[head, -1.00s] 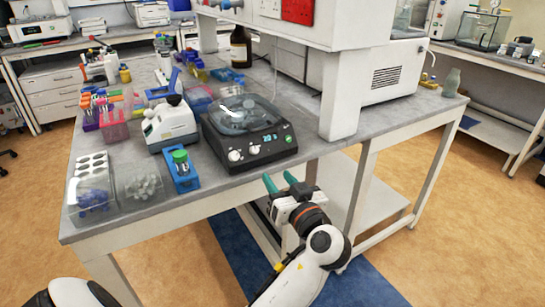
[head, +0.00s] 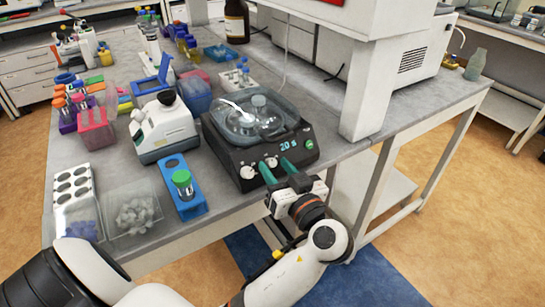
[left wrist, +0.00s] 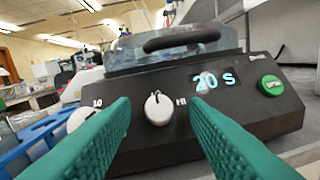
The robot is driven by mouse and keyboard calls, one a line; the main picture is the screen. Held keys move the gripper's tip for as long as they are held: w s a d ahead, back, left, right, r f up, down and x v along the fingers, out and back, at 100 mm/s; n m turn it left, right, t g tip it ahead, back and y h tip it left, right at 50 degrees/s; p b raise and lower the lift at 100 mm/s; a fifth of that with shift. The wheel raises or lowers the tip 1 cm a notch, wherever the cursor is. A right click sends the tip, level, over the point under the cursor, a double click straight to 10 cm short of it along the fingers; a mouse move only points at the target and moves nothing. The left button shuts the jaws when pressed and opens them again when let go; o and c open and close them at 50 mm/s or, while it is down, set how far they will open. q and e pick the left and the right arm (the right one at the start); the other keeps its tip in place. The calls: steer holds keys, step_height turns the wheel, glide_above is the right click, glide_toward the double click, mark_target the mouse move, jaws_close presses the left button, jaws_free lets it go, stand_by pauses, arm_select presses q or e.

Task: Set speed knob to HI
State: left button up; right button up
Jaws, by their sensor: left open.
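A black centrifuge-like device (head: 232,158) with a clear lid sits at the bench's front edge. Its front has two white knobs and a display (left wrist: 213,80) reading "20 s". The speed knob (left wrist: 158,108), between what look like LO and HI marks, has its pointer roughly upright. The other knob (left wrist: 80,119) is to its left, partly behind a finger. My left gripper (head: 273,163) is open at the front panel. In the left wrist view, its teal fingers (left wrist: 160,104) flank the speed knob with gaps on both sides. My right gripper is not in view.
A green OPEN button (left wrist: 271,86) is right of the display. A blue rack with a green-capped tube (head: 183,184) stands left of the device, near a white instrument (head: 160,130). A thick white bench post (head: 367,90) rises at right. The space before the bench is free.

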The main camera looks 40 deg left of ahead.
arm_select(q)
steer(key=shift+d+r, duration=0.1)
steer(key=shift+c, duration=0.5)
jaws_close()
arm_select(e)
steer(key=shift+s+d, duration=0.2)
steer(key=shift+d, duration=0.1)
